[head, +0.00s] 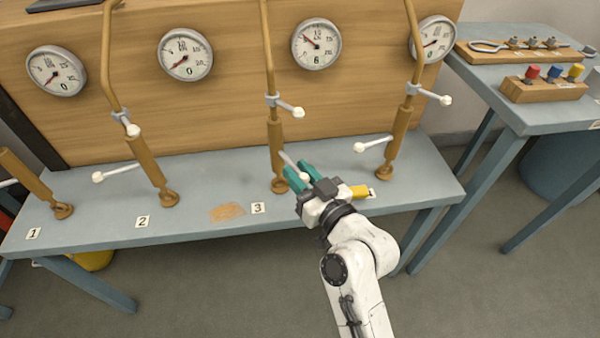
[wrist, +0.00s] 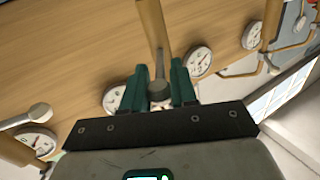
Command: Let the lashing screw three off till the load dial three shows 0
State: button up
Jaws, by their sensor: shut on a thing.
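Lashing screw three (head: 276,142) is a tan turnbuckle standing by the label 3 (head: 257,208). Its lower lever (head: 290,163), with a pale knob, points toward my gripper (head: 297,178). My gripper's green fingers are shut on this lever near its knob. In the wrist view, the lever's grey rod and knob (wrist: 159,92) sit between the fingertips (wrist: 160,85), with the tan screw body (wrist: 154,25) behind. Load dial three (head: 317,43) reads 6 in its lower window, its red needle pointing to the upper left.
Dials one (head: 56,71) and two (head: 185,55) show 0. Screw two (head: 146,165) and the fourth screw (head: 398,130) stand to either side, with levers sticking out. A yellow piece (head: 358,191) lies beside my gripper. A side table (head: 540,110) at right holds a block with coloured knobs.

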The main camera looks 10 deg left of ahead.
grip_shut()
jog(key=shift+p, duration=0.45)
jog(key=shift+a+f+m+t+h+p, duration=0.25)
jog(key=shift+m+h+p, duration=0.25)
jog(key=shift+p, duration=0.75)
jog(key=shift+s+a+r+t+h+p, duration=0.1)
jog(key=shift+s+r+t+h+p, duration=0.15)
jog(key=shift+p, duration=0.75)
